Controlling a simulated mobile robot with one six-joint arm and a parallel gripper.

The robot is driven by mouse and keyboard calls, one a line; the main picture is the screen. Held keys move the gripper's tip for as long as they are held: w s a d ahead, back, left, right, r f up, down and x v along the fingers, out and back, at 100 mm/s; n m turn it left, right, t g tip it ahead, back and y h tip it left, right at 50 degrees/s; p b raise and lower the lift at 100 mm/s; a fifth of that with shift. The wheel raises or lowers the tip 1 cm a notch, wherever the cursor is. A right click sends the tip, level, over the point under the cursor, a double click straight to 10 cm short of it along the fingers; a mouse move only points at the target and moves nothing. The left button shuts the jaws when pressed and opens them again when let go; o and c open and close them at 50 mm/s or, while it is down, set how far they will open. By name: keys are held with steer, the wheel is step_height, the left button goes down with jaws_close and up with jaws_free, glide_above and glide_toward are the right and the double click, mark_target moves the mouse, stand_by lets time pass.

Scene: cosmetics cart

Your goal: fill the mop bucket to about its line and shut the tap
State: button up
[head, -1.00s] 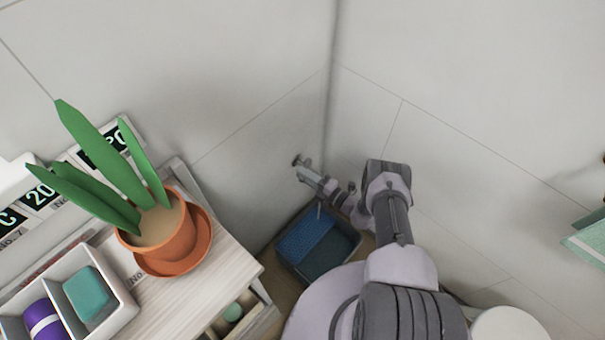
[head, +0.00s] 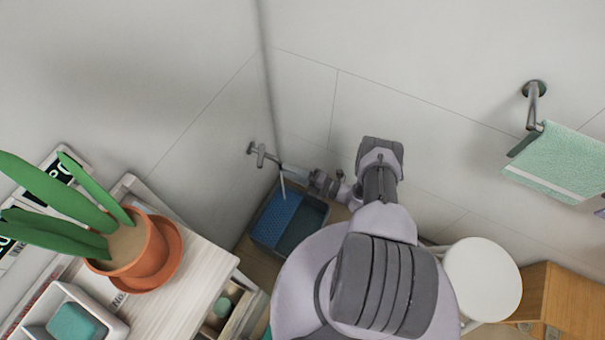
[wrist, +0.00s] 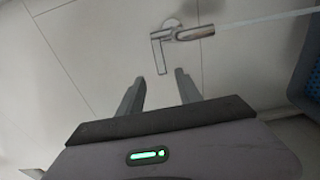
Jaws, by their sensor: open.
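The metal tap (head: 262,154) sticks out of the wall near the corner, and a thin pale stream of water (head: 282,182) falls from it. The mop bucket (head: 318,222) stands below on the floor, with a blue perforated wringer on its left side. Its water level and line cannot be made out. In the wrist view, the tap (wrist: 190,34) has a bent lever (wrist: 157,52) and the stream runs off to the right, towards the bucket's edge (wrist: 303,75). My gripper (wrist: 160,84) is open and empty, its fingers short of the lever and apart from it.
A pale wooden cart (head: 190,290) with a potted plant (head: 135,252) stands left of the bucket. A white round stool (head: 483,278) and a wooden cabinet (head: 565,295) are at the right. A green towel (head: 560,160) hangs on the right wall.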

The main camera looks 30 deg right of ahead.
steer(key=v, duration=0.5)
steer(key=shift+s+d, duration=0.1)
steer(key=shift+s, duration=0.1)
